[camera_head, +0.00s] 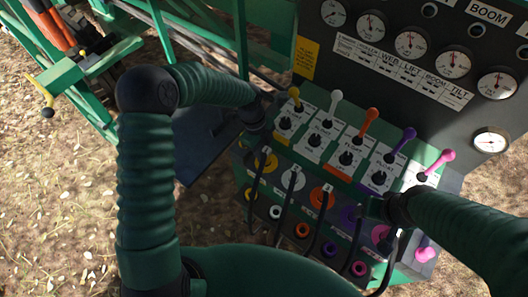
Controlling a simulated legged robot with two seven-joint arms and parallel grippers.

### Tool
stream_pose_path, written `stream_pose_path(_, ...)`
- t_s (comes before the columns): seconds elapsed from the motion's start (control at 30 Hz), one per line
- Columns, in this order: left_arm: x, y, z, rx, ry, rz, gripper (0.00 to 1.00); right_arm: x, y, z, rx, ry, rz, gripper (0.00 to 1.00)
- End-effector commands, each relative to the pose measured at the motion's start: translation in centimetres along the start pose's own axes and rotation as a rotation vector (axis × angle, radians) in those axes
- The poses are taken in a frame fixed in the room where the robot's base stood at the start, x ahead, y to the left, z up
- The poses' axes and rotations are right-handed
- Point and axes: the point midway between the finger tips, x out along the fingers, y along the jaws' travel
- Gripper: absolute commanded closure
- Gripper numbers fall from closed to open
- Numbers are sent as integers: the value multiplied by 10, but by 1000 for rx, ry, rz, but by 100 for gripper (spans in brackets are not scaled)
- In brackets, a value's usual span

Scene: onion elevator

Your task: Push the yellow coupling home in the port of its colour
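On the front face of the green control box, a yellow round fitting (265,162) is at the left end of the upper row. A black hose or bar hangs down from it. A smaller yellow ring (248,193) sits below it in the lower row. I cannot tell from here which is the coupling and which the port, or how deep either sits. My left gripper (255,121) is at the box's left edge, just above and left of the yellow fitting; its fingers are not distinct. My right gripper (381,209) is at the box's right side, near the purple and pink fittings, its fingers dark and unclear.
White (292,180), orange (322,197), purple (349,216) and pink (381,236) fittings continue the row, with black hoses between. Coloured levers stand on top, including a yellow lever (295,95). A gauge panel (400,25) rises behind. Green machine frame and straw-strewn ground lie left.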

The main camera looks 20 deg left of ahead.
Motion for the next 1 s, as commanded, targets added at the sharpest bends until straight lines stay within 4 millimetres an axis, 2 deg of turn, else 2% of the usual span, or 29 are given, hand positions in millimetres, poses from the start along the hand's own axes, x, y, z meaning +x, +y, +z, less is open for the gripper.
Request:
stream_pose_path(0.17,1,1,0,0,1,2,100,0,0,0,0,0,0,36)
stream_pose_path(0.2,1,1,0,0,1,2,70,0,0,0,0,0,0,36)
stream_pose_path(0.37,1,0,0,0,1,1,50,0,0,0,0,0,0,36)
stream_pose_path(0.57,0,0,0,0,0,1,50,0,0,0,0,0,0,36)
stream_pose_path(0.73,0,0,0,0,0,1,31,0,0,0,0,0,0,36)
stream_pose_path(1.0,0,0,0,0,0,0,31,0,0,0,0,0,0,36)
